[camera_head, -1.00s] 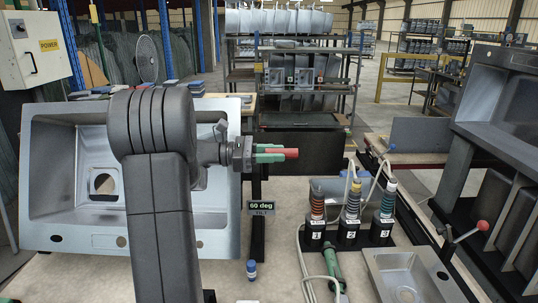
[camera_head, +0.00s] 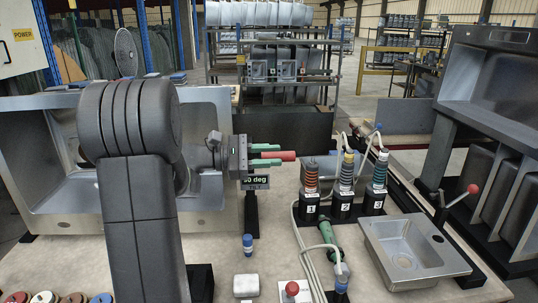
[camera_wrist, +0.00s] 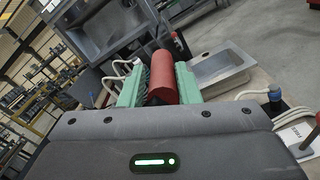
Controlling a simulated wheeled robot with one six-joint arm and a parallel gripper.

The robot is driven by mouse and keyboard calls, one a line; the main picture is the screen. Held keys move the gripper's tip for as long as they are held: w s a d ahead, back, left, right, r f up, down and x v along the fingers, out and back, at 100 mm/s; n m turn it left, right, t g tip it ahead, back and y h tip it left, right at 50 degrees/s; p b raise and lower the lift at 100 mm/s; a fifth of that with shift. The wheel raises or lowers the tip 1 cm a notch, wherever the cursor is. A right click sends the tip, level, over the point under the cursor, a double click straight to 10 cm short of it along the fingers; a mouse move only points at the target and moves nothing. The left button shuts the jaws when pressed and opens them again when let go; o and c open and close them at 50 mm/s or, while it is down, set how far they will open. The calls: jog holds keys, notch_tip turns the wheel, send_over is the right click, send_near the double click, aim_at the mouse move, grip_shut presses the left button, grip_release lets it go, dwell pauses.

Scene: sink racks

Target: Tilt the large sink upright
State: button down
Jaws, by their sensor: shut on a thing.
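The large sink (camera_head: 70,223) is a grey steel basin at the left in the head view. It faces me and leans on a stand, and my arm hides much of its middle and right part. A tilt sign (camera_head: 256,183) sits at its right edge; its first digit is partly covered. My gripper (camera_head: 268,156) has green fingers shut on a red cylindrical handle (camera_head: 287,156), to the right of the sink. In the wrist view the red handle (camera_wrist: 163,75) lies between the green fingers. What the handle joins is hidden.
A small steel sink (camera_head: 405,252) lies at the right of the bench. A red-knobbed lever (camera_head: 462,196) is at the far right.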

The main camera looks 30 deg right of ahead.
jog(key=shift+s+f, duration=0.1)
jog(key=shift+f, duration=0.4)
jog(key=c, duration=1.2)
grip_release()
jog(key=shift+o, duration=0.2)
jog(key=shift+r, duration=0.1)
jog(key=shift+a, duration=0.1)
jog(key=shift+w+a, duration=0.25)
jog(key=shift+w, duration=0.05)
jog(key=v, duration=1.3)
jog(key=shift+s+r, duration=0.1)
